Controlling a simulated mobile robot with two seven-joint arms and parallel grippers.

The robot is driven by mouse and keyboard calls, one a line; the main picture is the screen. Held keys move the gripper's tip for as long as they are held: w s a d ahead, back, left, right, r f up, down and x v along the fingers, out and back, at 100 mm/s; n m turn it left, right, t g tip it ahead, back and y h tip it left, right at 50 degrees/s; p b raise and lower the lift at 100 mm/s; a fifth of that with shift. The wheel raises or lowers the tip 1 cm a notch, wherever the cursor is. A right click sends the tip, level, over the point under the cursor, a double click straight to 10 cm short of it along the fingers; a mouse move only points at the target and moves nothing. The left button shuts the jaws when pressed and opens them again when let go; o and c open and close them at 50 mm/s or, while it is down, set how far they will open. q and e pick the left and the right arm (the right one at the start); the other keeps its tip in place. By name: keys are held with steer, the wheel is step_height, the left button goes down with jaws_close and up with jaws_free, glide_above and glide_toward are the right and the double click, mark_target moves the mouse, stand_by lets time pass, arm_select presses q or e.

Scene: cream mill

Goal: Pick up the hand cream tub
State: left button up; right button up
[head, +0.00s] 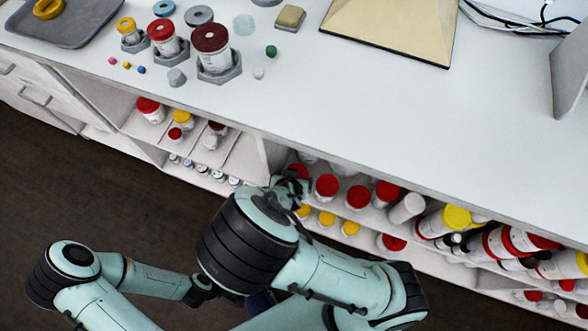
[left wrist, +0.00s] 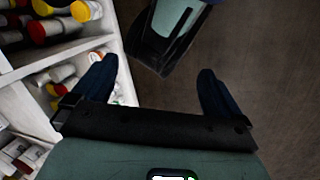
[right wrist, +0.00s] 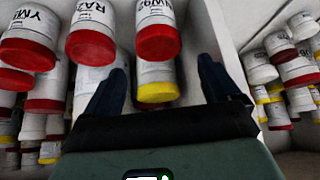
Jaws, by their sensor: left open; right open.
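Several white tubs with red or yellow lids stand on the shelves under the counter; I cannot tell which one is the hand cream tub. My right gripper (right wrist: 161,82) is open at the shelf. In the right wrist view a yellow-lidded tub (right wrist: 157,76) shows ahead between its fingers, with red-lidded tubs (right wrist: 90,35) around it. In the head view the right gripper is mostly hidden by its arm beside a red-lidded tub (head: 326,187). My left gripper (left wrist: 152,85) is open and empty over the dark floor, beside the shelves.
The white counter (head: 400,130) overhangs the shelves. On it stand lidded jars (head: 213,50) on grey hexagonal bases, a grey tray (head: 60,22) and a beige panel (head: 390,30). Shelf dividers (right wrist: 232,70) stand close to my right gripper. The floor (head: 60,190) is clear at left.

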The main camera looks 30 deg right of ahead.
steer(key=b+x, duration=0.2)
steer(key=x, duration=0.4)
steer(key=shift+s+f+b, duration=0.15)
steer(key=shift+f+b, duration=0.05)
steer(key=shift+b, duration=0.15)
steer(key=shift+w+d+f+b, duration=0.2)
steer(key=shift+w+f+b, duration=0.1)
steer(key=shift+f, duration=0.15)
steer(key=b+x, duration=0.2)
steer(key=x, duration=0.1)
steer(key=shift+d+f, duration=0.1)
steer(key=shift+d, duration=0.05)
steer(key=shift+w+d+f, duration=0.15)
steer(key=shift+f, duration=0.25)
steer(key=shift+w+f+b, duration=0.15)
steer(key=shift+b, duration=0.2)
arm_select(q)
steer(key=w+a+f+t+y, duration=0.1)
steer(key=w+a+f+t, duration=0.1)
steer(key=w+a+f, duration=0.2)
step_height(320, 180, down, 4)
steer(key=shift+w+a+n, duration=0.3)
steer(key=shift+w, duration=0.85)
arm_select(e)
steer(key=c, duration=0.9)
